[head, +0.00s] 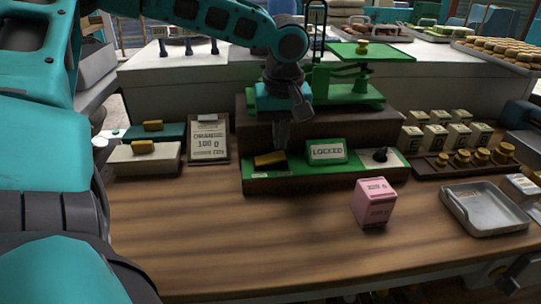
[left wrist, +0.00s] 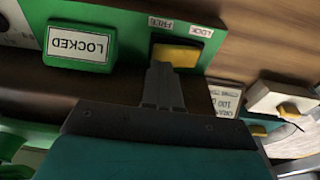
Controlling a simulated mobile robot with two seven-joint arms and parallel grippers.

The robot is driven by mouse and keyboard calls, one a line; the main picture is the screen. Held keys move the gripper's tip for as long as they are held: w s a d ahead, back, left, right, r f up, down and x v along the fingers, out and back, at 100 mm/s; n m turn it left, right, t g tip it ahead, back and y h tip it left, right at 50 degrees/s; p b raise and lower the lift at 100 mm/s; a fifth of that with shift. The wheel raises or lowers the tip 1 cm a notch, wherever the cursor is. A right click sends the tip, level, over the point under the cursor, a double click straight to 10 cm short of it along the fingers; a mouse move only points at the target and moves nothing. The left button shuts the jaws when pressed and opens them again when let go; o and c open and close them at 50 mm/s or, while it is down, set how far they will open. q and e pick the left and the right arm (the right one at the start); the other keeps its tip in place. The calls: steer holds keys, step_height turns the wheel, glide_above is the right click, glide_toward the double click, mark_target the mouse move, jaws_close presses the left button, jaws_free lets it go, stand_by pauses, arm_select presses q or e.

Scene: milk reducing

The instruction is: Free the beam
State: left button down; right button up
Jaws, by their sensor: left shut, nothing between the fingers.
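The green balance scale (head: 358,75) stands on a dark wooden base behind a green front panel (head: 225,184). A yellow slider (head: 270,158) sits in a dark slot at the panel's left end. It also shows in the left wrist view (left wrist: 178,55), by small FREE and LOCK labels and nearer LOCK. A green sign (head: 326,151) reads LOCKED; it also shows upside down in the left wrist view (left wrist: 80,45). My left gripper (head: 281,146) is shut and empty, pointing down at the slider. In the left wrist view its fingertips (left wrist: 161,66) overlap the slider's edge; I cannot tell whether they touch.
A pink carton (head: 374,203) and a grey metal tray (head: 484,208) stand on the counter. A brass weight rack (head: 425,165) and several cream cartons are at the right. An order card (head: 208,139) and yellow-handled boxes (head: 143,158) are at the left. The front middle counter is clear.

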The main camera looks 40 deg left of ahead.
mark_target(280, 155)
arm_select(q)
steer(key=shift+f+b, duration=0.6)
steer(key=shift+f, duration=0.5)
stand_by(0.4)
step_height(280, 155, up, 5)
steer(key=p, duration=0.4)
steer(key=shift+f+p, duration=0.1)
steer(key=shift+p, duration=0.3)
steer(key=shift+r+p, duration=1.05)
steer(key=shift+r, duration=0.2)
steer(key=shift+f, duration=0.1)
